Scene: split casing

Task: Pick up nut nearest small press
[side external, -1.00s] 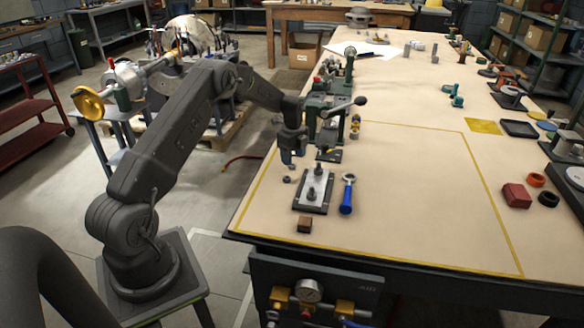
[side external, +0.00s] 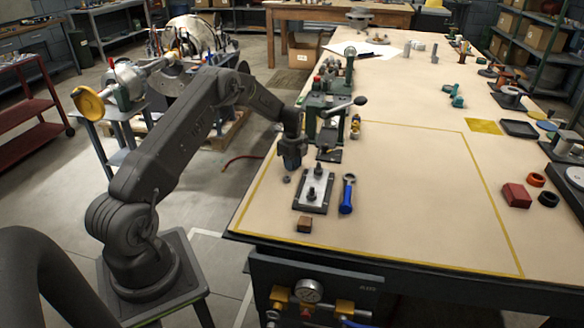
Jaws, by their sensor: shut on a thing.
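The small press (side external: 314,124) is green with a lever ending in a dark ball, and stands at the table's left edge. My gripper (side external: 291,168) points down just in front and to the left of the press, low over the table. It is shut on a nut, which the jaws hide from this view. Another small dark nut (side external: 287,179) lies on the table just in front of my gripper, apart from it.
A dark plate with a metal block and two upright studs (side external: 303,202) lies right of the loose nut. A blue-handled wrench (side external: 346,198) lies beside it, and a brown block (side external: 304,225) in front. The table's middle is clear.

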